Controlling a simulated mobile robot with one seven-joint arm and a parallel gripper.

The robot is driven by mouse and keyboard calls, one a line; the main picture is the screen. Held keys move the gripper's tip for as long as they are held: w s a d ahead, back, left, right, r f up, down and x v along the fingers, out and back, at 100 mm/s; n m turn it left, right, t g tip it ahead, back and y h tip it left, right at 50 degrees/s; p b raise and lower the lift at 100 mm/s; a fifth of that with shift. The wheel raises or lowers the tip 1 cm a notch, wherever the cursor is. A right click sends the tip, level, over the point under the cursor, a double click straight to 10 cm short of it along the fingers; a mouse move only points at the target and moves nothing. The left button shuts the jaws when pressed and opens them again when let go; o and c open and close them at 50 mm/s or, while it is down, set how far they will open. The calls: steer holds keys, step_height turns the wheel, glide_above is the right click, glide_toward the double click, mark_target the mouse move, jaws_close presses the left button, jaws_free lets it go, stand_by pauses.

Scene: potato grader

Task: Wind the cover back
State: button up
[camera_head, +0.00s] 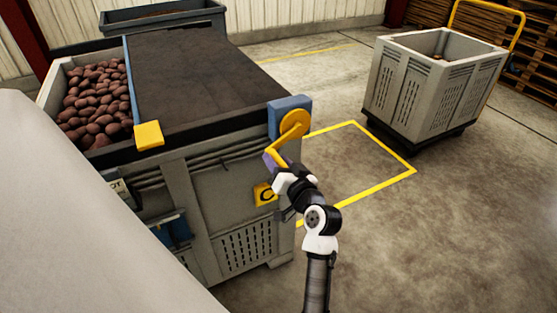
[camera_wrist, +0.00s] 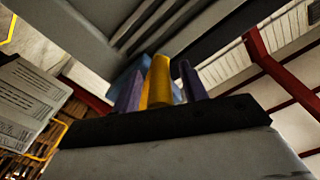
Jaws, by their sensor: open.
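The dark cover (camera_head: 195,70) lies over the right and larger part of a grey crate (camera_head: 205,220). Potatoes (camera_head: 97,105) show uncovered at the left. A blue bar (camera_head: 128,82) runs along the cover's left edge, with a yellow block (camera_head: 148,135) at its near end. A yellow crank (camera_head: 293,123) sits on a blue housing (camera_head: 289,105) at the crate's near right corner. My gripper (camera_head: 272,160) is at the crank's lower end. In the wrist view, its two purple fingers stand open on either side of the yellow crank handle (camera_wrist: 159,82); contact cannot be told.
A yellow plate with a curved arrow (camera_head: 265,194) is on the crate's front below the crank. A pale grey bin (camera_head: 435,85) stands at the right on a dark base. A yellow floor outline (camera_head: 385,187) surrounds clear floor between them. Another container (camera_head: 160,22) stands behind.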

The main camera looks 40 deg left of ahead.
jaws_close()
stand_by(0.3)
steer(key=shift+r, duration=0.1)
